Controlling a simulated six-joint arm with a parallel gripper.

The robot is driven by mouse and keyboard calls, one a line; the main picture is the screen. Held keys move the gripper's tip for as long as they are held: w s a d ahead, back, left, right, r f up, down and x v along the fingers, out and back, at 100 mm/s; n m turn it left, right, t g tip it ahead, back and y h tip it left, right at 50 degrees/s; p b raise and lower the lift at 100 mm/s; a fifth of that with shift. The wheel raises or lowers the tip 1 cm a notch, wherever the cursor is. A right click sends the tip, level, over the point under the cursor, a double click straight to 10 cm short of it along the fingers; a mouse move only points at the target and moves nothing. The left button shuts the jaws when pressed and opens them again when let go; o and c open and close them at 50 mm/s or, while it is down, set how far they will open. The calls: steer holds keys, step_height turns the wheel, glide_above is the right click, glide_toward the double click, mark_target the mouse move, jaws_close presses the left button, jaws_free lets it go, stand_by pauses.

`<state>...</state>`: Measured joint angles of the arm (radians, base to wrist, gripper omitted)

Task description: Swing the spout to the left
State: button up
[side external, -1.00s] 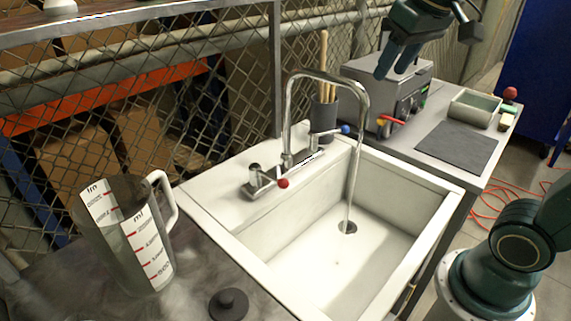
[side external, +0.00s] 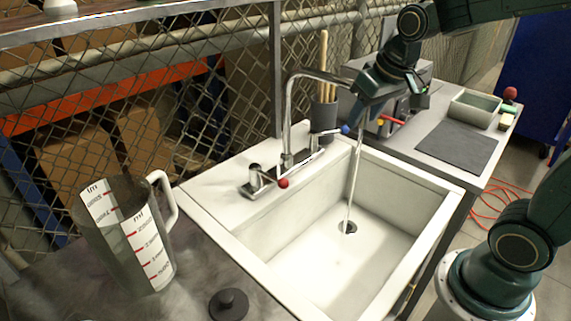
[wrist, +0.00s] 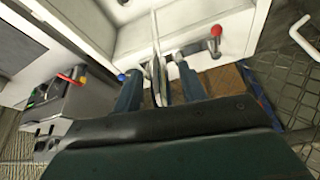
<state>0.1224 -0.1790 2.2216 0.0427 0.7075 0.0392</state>
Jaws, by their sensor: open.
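The chrome spout (side external: 287,120) rises from the tap base behind the sink and arches forward and right over the basin. Water (side external: 352,190) runs from its end to the drain. My gripper (side external: 358,112) is at the outer end of the spout and hides its tip. In the wrist view my gripper (wrist: 157,68) is open, with the spout (wrist: 162,85) between its two fingers. I cannot tell whether either finger touches it. The red-knobbed tap handle (side external: 283,183) and the blue-knobbed tap handle (side external: 345,129) flank the base.
The white sink (side external: 225,225) has a deep basin. A clear measuring jug (side external: 125,240) and a black stopper (side external: 229,304) are on the left counter. A dark cup with wooden sticks (side external: 324,115) stands behind the spout. A grey machine (side external: 420,75) is at the right.

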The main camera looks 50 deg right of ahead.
steer(key=shift+w+f, duration=0.1)
steer(key=shift+f, duration=0.1)
jaws_close()
